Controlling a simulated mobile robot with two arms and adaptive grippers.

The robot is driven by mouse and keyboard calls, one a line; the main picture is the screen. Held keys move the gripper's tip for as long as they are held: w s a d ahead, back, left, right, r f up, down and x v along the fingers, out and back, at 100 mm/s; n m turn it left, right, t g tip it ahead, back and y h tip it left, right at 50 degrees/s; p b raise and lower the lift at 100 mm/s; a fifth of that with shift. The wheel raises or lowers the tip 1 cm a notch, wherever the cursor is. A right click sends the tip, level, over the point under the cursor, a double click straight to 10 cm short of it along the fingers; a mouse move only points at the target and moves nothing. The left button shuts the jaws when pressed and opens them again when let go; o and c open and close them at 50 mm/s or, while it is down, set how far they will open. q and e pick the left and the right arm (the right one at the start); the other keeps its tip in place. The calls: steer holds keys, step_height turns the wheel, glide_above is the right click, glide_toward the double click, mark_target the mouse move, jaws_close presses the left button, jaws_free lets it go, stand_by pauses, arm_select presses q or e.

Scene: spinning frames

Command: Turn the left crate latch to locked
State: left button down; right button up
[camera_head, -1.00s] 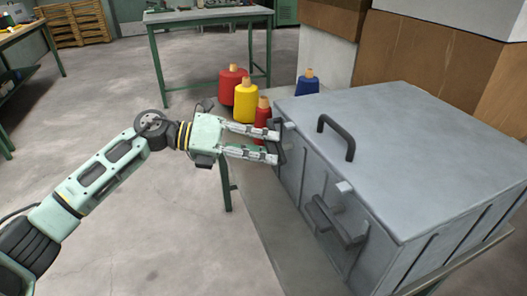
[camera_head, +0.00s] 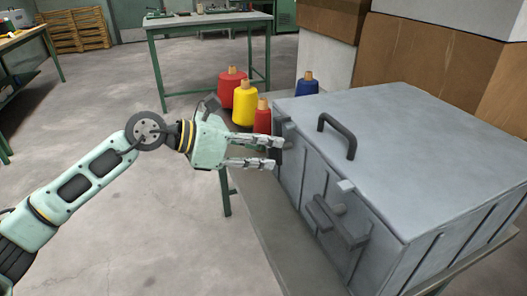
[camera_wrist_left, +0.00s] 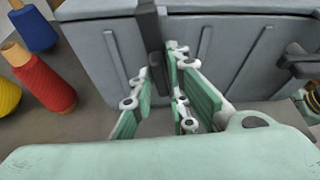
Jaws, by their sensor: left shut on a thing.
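The grey crate (camera_head: 400,150) has a dark left latch (camera_head: 285,133) at the far end of its front side. My left gripper (camera_head: 275,152) is at this latch and is shut on its handle. In the left wrist view the latch handle (camera_wrist_left: 150,28) is a dark bar running up and down the picture, its lower end between the fingers (camera_wrist_left: 165,92). The fingers hide part of it in the head view. A second dark latch (camera_head: 338,222) is at the near end of the same side. My right gripper is not in view.
Red, yellow and blue spools stand beside the crate's far end, the small red spool (camera_head: 262,116) close behind my gripper. A dark carry handle (camera_head: 337,135) rises from the lid. The table (camera_head: 275,235) has a bare strip before the crate. Brown boxes (camera_head: 425,55) stand behind.

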arm_select(q)
steer(key=shift+m+t, duration=0.3)
steer(key=shift+m, duration=0.1)
steer(key=shift+s, duration=0.1)
steer(key=c, duration=1.8)
jaws_free()
steer(key=v, duration=1.2)
steer(key=shift+d+r, duration=0.1)
